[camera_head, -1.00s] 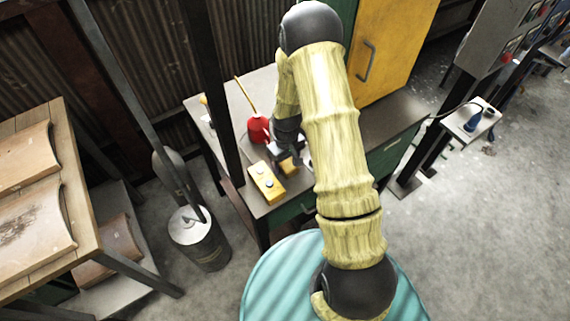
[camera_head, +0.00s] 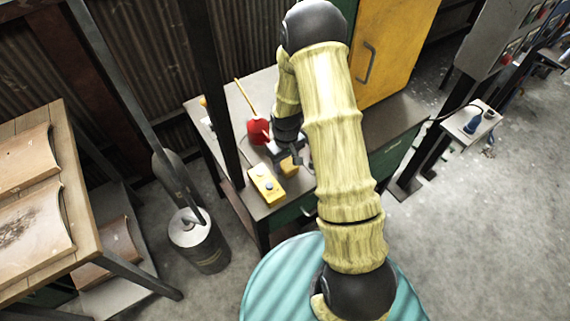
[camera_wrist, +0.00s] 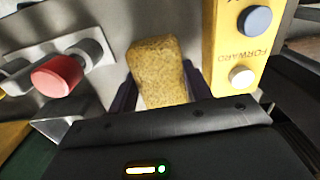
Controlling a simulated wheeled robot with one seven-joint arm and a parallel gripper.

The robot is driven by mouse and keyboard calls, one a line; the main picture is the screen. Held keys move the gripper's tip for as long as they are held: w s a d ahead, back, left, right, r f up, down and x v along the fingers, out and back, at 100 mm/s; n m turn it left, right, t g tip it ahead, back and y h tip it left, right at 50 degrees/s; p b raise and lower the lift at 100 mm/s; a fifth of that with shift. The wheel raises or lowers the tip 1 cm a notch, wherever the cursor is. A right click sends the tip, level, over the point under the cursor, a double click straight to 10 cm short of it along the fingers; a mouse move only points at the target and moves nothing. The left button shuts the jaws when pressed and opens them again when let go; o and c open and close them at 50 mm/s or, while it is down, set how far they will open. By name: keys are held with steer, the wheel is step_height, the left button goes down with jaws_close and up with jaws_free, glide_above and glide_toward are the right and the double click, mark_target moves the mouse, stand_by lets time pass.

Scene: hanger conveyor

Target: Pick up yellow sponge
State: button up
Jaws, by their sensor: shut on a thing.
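The yellow sponge (camera_wrist: 158,70) is in the middle of the wrist view, between the two dark fingers of my gripper (camera_wrist: 160,92). The fingers are shut on its sides. In the head view the sponge (camera_head: 289,166) is a small yellow patch under my gripper (camera_head: 283,153), partly hidden by it. It is at or just above the worktable (camera_head: 262,203); I cannot tell whether it touches the top.
A yellow control box (camera_head: 267,184) with round buttons lies close beside the sponge; the wrist view shows it (camera_wrist: 236,50) marked "FORWARD". A red knob (camera_wrist: 57,76) sits left in the wrist view. A yellow cabinet (camera_head: 393,50) stands at the back.

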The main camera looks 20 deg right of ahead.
mark_target(286, 161)
step_height(286, 161, up, 9)
steer(key=shift+f+b, duration=0.15)
steer(key=shift+b, duration=0.2)
stand_by(0.3)
steer(key=shift+o, duration=0.7)
steer(key=shift+c, duration=0.4)
